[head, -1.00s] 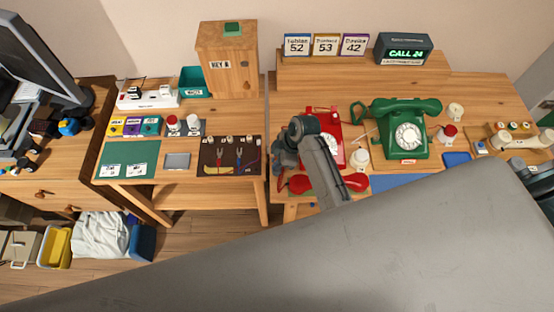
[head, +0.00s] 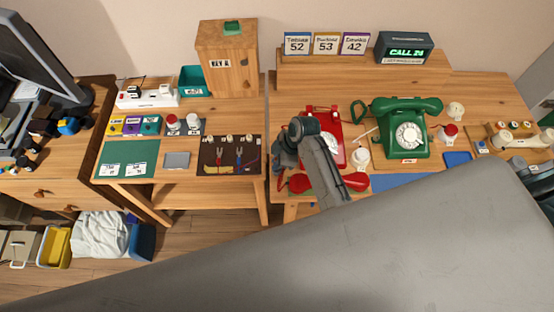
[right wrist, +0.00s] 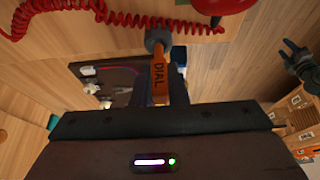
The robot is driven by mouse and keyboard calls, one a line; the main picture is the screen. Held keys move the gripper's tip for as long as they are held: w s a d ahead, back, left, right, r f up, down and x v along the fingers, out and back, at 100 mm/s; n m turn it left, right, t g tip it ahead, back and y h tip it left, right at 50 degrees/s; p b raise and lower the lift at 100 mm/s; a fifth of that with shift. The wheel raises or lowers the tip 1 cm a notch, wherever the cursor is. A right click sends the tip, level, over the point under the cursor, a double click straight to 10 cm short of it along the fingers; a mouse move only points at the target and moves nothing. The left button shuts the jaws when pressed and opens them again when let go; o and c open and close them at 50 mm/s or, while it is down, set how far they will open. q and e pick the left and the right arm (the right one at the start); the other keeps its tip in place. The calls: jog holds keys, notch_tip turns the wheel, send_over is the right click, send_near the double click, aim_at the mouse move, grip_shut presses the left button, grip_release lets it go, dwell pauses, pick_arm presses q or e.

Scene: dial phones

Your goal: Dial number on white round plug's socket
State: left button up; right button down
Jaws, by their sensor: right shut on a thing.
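My right gripper (head: 284,160) is beside the red phone, at its left, with my arm link partly covering the phone. In the right wrist view it is shut on an orange stick marked DIAL (right wrist: 159,78) with a grey end. The red phone (head: 338,150) has its red handset (head: 354,182) lying in front of it; its coiled cord (right wrist: 110,14) shows in the wrist view. White plugs sit in the white power strip (head: 148,98) on the left table; their labels are too small to read.
A display (head: 404,52) reads CALL 24. Number cards (head: 326,44) stand at the back. A dark tool mat (head: 229,170) lies left, across a gap between tables.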

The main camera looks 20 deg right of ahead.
jog(key=shift+f+b, duration=0.45)
jog(key=shift+f, duration=0.45)
jog(key=c, duration=1.3)
grip_release()
jog(key=shift+c, duration=0.2)
jog(key=shift+r, duration=0.1)
jog(key=b+v, duration=0.3)
jog(key=v, duration=0.7)
jog(key=shift+d+r, duration=0.2)
jog(key=shift+r, duration=0.1)
